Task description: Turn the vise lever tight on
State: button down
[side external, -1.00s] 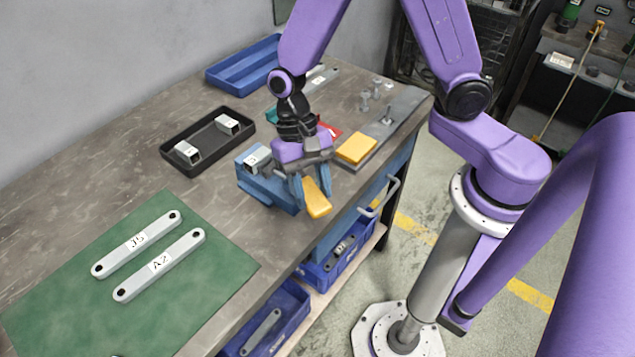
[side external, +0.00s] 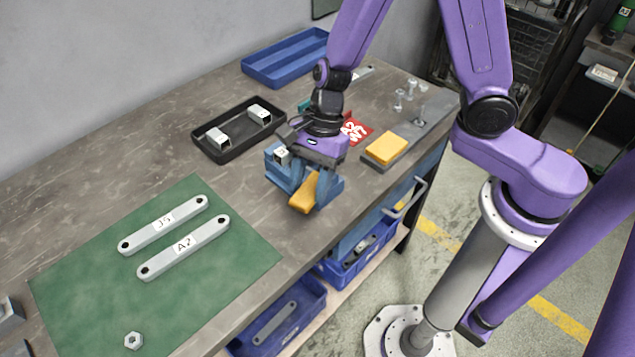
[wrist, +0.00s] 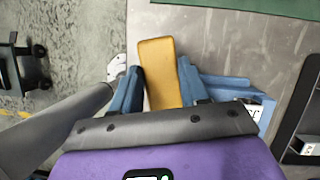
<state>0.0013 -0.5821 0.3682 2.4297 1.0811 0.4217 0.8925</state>
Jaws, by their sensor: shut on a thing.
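The blue vise (side external: 283,176) sits at the bench's front edge, partly hidden by my gripper. A grey bracket with a white label (side external: 281,156) sits in its jaws; the label also shows in the wrist view (wrist: 252,107). The orange-yellow vise lever (side external: 303,195) sticks out at the front of the vise. My gripper (side external: 313,187) is shut on the lever, pointing down. In the wrist view the lever (wrist: 158,70) lies between my two blue fingers, its free end reaching past them. The lever's pivot is hidden.
A black tray (side external: 229,153) with two brackets lies behind the vise. A yellow block (side external: 385,148) on a grey plate (side external: 425,128) and a red labelled piece (side external: 354,131) lie to the right. A green mat (side external: 215,265) with two labelled bars lies front left. Blue bins (side external: 298,330) are below.

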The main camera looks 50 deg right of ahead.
jog(key=shift+w+m+t, duration=0.5)
jog(key=shift+w+m, duration=0.3)
jog(key=shift+m, duration=0.6)
jog(key=c, duration=0.6)
grip_release()
jog(key=shift+o, duration=0.2)
jog(key=shift+r, duration=0.15)
jog(key=shift+v, duration=0.85)
jog(key=v, duration=1.5)
jog(key=shift+d+r, duration=0.15)
jog(key=shift+d, duration=0.15)
jog(key=shift+s, duration=0.1)
